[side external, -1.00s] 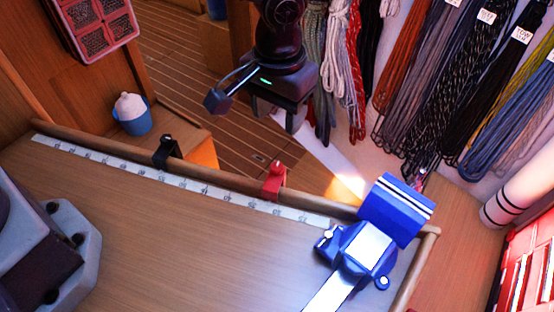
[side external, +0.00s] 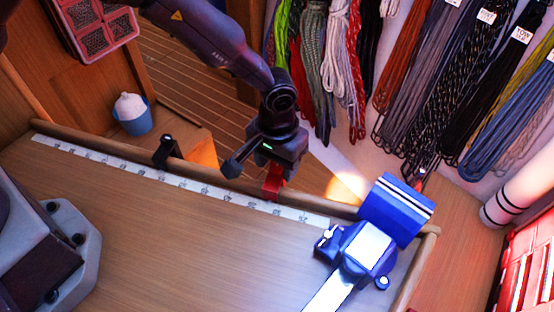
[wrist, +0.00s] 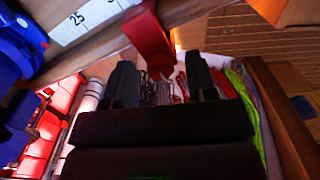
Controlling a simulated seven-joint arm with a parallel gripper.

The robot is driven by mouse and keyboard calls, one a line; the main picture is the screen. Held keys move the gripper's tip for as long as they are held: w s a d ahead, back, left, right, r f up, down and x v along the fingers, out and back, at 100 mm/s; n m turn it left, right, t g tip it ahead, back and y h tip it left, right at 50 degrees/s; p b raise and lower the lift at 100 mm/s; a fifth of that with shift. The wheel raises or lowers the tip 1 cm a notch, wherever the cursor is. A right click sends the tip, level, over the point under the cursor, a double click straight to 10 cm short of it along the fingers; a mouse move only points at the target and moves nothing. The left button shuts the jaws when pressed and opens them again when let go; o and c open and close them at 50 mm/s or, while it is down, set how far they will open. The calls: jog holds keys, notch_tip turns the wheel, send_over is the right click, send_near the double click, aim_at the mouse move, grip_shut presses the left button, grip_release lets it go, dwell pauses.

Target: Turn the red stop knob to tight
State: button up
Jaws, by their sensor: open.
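The red stop (side external: 272,184) sits on the wooden rail above the measuring strip, and its knob cannot be told apart from its body. My gripper (side external: 282,166) is right at the red stop, on its far side in the side view, with the fingertips not clearly seen. In the wrist view the two dark fingers of my gripper (wrist: 160,68) are apart. The red stop (wrist: 149,42) shows just beyond the tips, roughly between them. I cannot tell whether a finger touches it. Nothing is held.
A black stop (side external: 166,150) sits further left on the same rail. A blue vise (side external: 365,250) stands right of the red stop. The measuring strip (side external: 120,170) runs along the rail. Coiled lines (side external: 430,90) hang behind. The tabletop (side external: 180,240) in front is clear.

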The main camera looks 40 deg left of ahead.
jog(key=c, duration=0.9)
jog(key=shift+c, duration=0.2)
jog(key=m, duration=0.4)
jog(key=shift+m, duration=0.4)
jog(key=m, duration=0.4)
jog(key=shift+m, duration=0.3)
jog(key=m, duration=0.4)
jog(key=shift+m, duration=2.2)
